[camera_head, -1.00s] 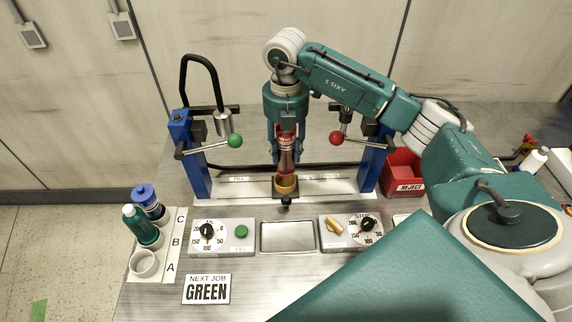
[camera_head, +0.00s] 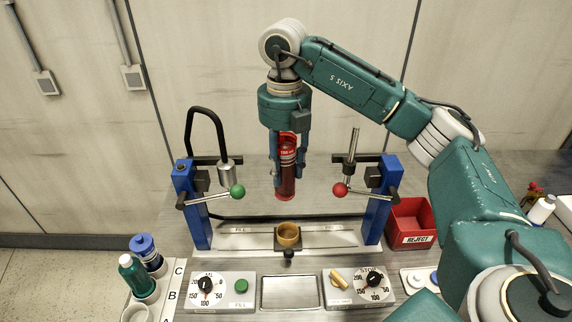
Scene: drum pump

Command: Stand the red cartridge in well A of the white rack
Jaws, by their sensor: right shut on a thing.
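The red cartridge (camera_head: 287,187) hangs upright in my right gripper (camera_head: 288,180), whose fingers are shut on its sides. It is above the brass-coloured cup (camera_head: 288,234) of the filling stand and apart from it. The white rack (camera_head: 167,293) stands at the lower left, with wells lettered C, B and A from back to front. A blue-capped cartridge (camera_head: 147,252) stands at C and a green cartridge with a white cap (camera_head: 136,276) at B. Well A (camera_head: 136,314) shows an empty ring, partly cut off by the bottom edge. My left gripper is not in view.
Blue posts (camera_head: 192,205) with a green-knobbed lever (camera_head: 237,190) and a red-knobbed lever (camera_head: 340,189) flank the cartridge. Two dial boxes and a metal tray (camera_head: 289,293) lie in front. A red REJECT bin (camera_head: 412,222) stands at the right.

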